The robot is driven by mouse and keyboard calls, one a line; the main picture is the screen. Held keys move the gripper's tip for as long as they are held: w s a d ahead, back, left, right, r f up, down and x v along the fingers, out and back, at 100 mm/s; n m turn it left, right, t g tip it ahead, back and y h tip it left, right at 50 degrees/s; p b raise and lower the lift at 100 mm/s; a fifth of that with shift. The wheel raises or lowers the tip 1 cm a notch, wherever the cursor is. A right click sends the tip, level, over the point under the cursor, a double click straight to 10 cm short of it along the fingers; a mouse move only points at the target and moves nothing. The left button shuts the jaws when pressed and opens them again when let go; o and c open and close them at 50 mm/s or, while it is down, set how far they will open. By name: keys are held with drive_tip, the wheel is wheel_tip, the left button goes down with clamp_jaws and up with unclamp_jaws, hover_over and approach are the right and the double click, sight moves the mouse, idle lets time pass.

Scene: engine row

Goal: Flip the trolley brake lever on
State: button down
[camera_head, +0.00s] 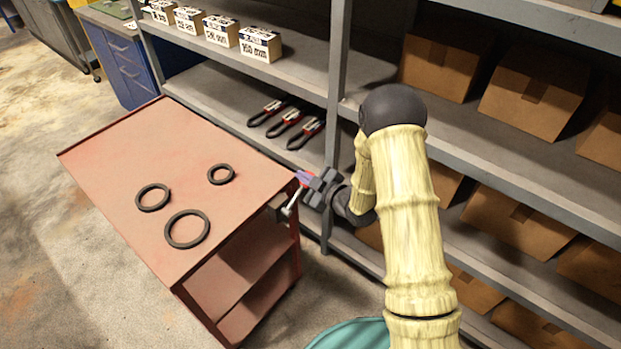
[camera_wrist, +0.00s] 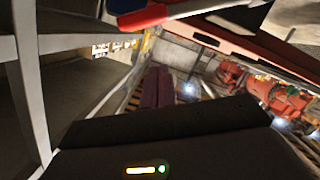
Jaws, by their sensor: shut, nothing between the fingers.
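The red trolley (camera_head: 120,160) stands left of my arm in the head view. At its near right corner is a dark bracket (camera_head: 277,207) with a pale metal brake lever (camera_head: 291,206) sticking out. In the wrist view a grey bar with a red part, apparently the lever (camera_wrist: 190,11), crosses the top in front of the trolley's red edge (camera_wrist: 232,42). My gripper (camera_head: 304,177) is beside that corner, very close to the lever; contact cannot be told. Its purple fingers (camera_wrist: 157,88) are shut and empty. The lever's far end is partly hidden by my gripper.
Three dark rings (camera_head: 187,229) lie on the trolley top. A grey shelf rack (camera_head: 335,90) stands close behind my gripper, with cardboard boxes (camera_head: 530,95), pliers-like tools (camera_head: 288,122) and small labelled boxes (camera_head: 260,44). Open floor (camera_head: 60,250) lies left of the trolley.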

sight(298, 193)
drive_tip(key=f, duration=0.1)
drive_tip(key=w+d+f, duration=0.1)
drive_tip(key=f, duration=0.1)
drive_tip(key=shift+w+d+f+p, duration=0.15)
drive_tip(key=shift+w+d+p, duration=0.1)
drive_tip(key=shift+p, duration=0.1)
